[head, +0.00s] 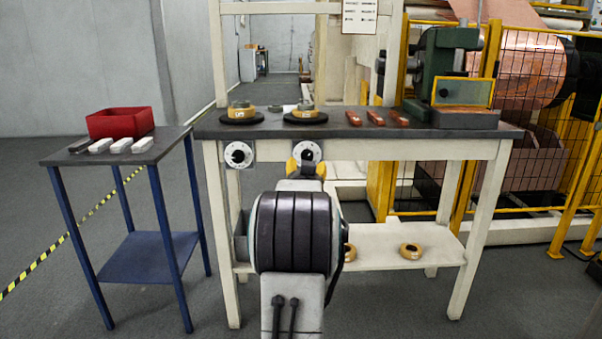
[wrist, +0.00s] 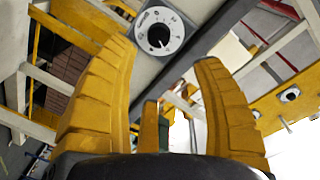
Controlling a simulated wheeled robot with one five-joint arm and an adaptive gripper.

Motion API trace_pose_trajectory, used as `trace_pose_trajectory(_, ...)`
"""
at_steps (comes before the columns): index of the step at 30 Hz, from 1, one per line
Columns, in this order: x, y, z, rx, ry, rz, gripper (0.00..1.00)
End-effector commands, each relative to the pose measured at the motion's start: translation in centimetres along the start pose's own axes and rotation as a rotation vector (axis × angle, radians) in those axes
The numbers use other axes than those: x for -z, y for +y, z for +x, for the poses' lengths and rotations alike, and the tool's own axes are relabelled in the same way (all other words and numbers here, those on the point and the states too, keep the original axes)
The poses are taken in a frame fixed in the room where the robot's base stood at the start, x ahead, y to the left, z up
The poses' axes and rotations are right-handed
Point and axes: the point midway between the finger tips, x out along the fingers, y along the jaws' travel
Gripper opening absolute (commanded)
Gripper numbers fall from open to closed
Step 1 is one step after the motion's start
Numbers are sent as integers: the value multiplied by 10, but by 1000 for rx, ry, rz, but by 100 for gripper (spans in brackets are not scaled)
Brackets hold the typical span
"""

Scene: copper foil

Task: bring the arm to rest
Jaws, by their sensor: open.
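My arm is raised in front of the workbench (head: 400,150) in the head view and hides part of its front and lower shelf. My gripper's yellow fingers show only partly there, beyond the dark arm link, just below the right dial (head: 307,152). In the wrist view my gripper (wrist: 170,85) has its two yellow fingers wide apart with nothing between them. A white dial with a black knob (wrist: 158,35) shows past the fingertips. I cannot tell whether a finger touches it.
A left dial (head: 238,155) is on the bench front. Two yellow rings on black discs (head: 242,116) and several copper pieces (head: 375,118) lie on top. A blue-legged side table (head: 75,155) holds a red bin (head: 120,122). Yellow fencing (head: 545,120) stands right. Floor at far left is clear.

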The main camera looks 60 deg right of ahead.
Motion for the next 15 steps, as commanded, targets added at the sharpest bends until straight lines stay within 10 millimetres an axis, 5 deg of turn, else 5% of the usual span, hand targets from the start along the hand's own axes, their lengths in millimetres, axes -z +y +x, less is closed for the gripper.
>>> trace_pose_trajectory(11, 0, -1, 0, 0, -1, 0, 61)
trace_pose_trajectory(15, 0, -17, -6, 4, -29, -13, 61)
